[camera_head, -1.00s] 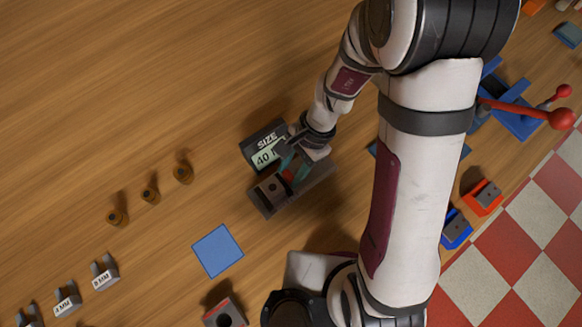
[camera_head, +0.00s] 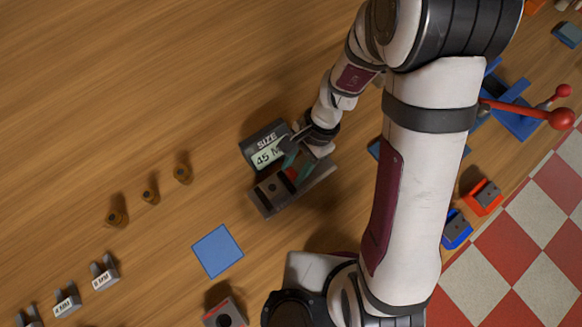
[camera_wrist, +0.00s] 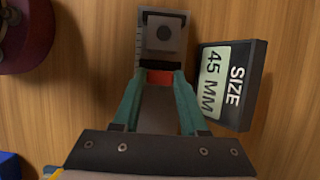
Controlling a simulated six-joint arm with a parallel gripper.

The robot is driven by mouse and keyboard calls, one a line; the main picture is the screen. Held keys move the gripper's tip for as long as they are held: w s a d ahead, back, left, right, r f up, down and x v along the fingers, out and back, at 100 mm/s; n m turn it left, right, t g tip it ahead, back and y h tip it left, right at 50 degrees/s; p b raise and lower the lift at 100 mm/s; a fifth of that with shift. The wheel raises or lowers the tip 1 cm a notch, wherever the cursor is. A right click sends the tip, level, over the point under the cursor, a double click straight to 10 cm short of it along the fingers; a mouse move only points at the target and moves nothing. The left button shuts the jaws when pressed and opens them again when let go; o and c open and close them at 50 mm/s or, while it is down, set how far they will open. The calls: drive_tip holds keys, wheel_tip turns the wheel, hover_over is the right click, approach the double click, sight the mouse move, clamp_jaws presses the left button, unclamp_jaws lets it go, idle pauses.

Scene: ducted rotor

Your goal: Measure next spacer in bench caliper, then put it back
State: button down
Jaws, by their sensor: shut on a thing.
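The bench caliper (camera_head: 268,199) is a grey rail on the wood, with a holed block at one end. That block (camera_wrist: 163,32) shows at the top of the wrist view. Its display (camera_head: 266,147) reads SIZE 45 MM, also in the wrist view (camera_wrist: 228,86). My gripper (camera_wrist: 160,84) reaches over the rail with its teal fingers shut on a red piece (camera_wrist: 160,77) on the caliper. A narrow dark gap shows between the red piece and the block. I cannot tell whether a spacer is in it. Three small brown pegs (camera_head: 149,194) stand to the left.
Grey forked pieces with MM labels (camera_head: 105,273) stand at lower left. A blue square (camera_head: 217,251) lies below the caliper. A red holed block (camera_head: 484,196), a blue one (camera_head: 457,229) and a blue lever device (camera_head: 515,108) lie right of my arm. Open wood lies at upper left.

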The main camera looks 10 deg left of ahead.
drive_tip(key=shift+w+d, duration=0.7)
drive_tip(key=shift+w, duration=0.1)
drive_tip(key=shift+c, duration=2.2)
unclamp_jaws()
drive_tip(key=v, duration=1.5)
drive_tip(key=shift+r, duration=0.4)
drive_tip(key=shift+d, duration=0.1)
